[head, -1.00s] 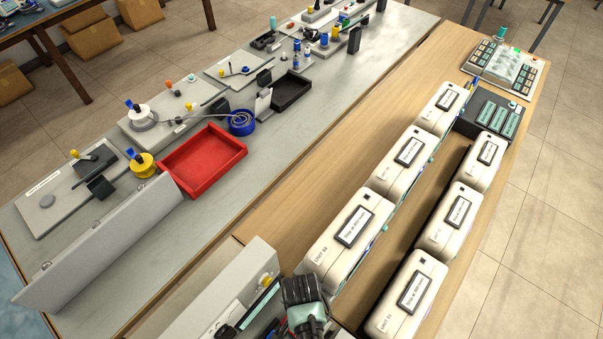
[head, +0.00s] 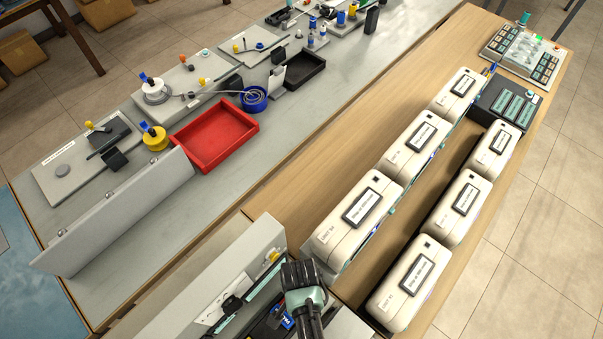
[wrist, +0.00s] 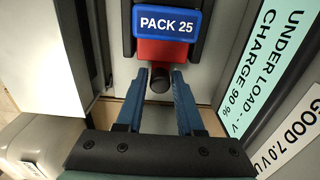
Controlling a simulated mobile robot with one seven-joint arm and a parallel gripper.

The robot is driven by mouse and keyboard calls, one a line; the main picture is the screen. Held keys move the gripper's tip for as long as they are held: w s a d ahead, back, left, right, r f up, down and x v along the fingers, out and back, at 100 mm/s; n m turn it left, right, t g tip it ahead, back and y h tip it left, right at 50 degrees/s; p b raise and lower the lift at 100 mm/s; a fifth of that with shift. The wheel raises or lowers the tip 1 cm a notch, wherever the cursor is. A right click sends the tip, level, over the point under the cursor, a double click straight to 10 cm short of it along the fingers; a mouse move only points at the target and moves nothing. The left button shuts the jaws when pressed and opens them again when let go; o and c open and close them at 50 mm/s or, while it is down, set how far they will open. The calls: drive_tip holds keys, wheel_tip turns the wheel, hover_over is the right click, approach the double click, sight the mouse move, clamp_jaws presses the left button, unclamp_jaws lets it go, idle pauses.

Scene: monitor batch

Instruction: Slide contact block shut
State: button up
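In the wrist view a red block (wrist: 166,51) with a dark round knob (wrist: 160,80) sits below a blue-framed label reading "PACK 25" (wrist: 166,23). I take the red block to be the contact block, though no label says so. My gripper (wrist: 161,74) is open, with one blue finger on each side of the knob. I cannot tell whether either finger touches it. In the head view my arm's end covers most of this spot at the bottom centre, and a small blue label (head: 286,320) shows beside it.
A display reading "UNDER LOAD" and "CHARGE 90 %" (wrist: 262,62) stands close to the right of the fingers. A tall grey panel (head: 225,275) rises left of the arm. Several cream units (head: 357,215) stand in rows on the wooden bench (head: 300,185). A red tray (head: 215,135) lies farther left.

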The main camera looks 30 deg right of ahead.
drive_tip(key=shift+o, duration=1.2)
wheel_tip(320, 180, up, 13)
